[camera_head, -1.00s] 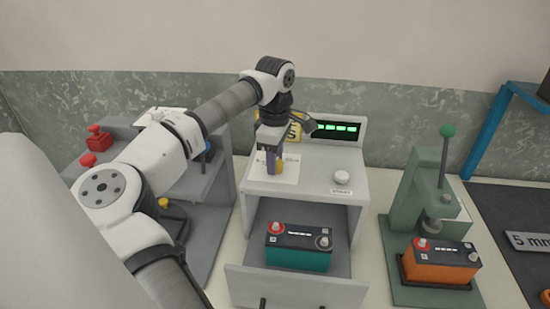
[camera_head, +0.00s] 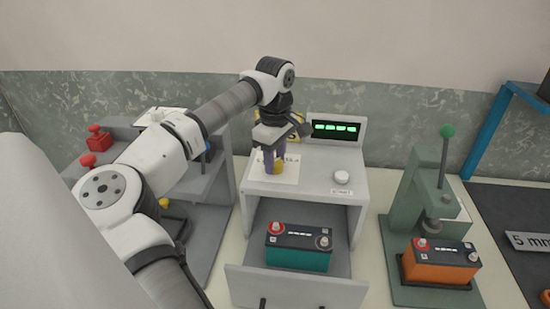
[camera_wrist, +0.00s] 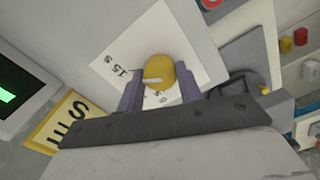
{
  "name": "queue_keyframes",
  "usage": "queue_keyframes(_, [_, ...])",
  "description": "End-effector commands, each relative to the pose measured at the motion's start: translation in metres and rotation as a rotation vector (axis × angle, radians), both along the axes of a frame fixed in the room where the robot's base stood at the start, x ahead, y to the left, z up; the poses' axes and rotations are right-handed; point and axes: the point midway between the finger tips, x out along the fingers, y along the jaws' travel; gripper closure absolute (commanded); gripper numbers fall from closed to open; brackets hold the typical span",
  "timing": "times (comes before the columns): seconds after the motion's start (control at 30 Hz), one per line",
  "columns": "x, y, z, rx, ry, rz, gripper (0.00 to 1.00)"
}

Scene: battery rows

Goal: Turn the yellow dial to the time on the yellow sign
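The yellow dial (camera_head: 279,168) sits on a white card on top of the grey cabinet; in the wrist view the dial (camera_wrist: 158,68) shows a pale mark at its lower-left edge. The card (camera_wrist: 118,55) reads "15 s" at left; another mark below is partly hidden. My gripper (camera_head: 273,167) is over the dial, fingers pointing down. In the wrist view my gripper (camera_wrist: 157,78) is open, with one finger on each side of the dial; whether they touch it I cannot tell. The yellow sign (camera_wrist: 64,121) is partly covered, so its time is unreadable.
A lit green display (camera_head: 335,129) stands behind the cabinet top, with a white knob (camera_head: 341,177) at right. A teal battery (camera_head: 298,247) sits in the open bay below. A green press (camera_head: 408,199) with an orange battery (camera_head: 440,265) stands at right.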

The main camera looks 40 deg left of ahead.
Motion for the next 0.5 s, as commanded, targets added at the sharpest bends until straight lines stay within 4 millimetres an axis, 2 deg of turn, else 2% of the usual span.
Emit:
queue_keyframes(0.03, [0.0004, -0.0001, 0.0006, 0.001, -0.001, -0.002, 0.59])
queue_keyframes(0.17, [0.0003, -0.0002, 0.0005, 0.000, -0.001, -0.001, 0.43])
queue_keyframes(0.5, [0.0003, 0.0001, 0.0033, 0.001, -0.001, 0.000, 0.43])
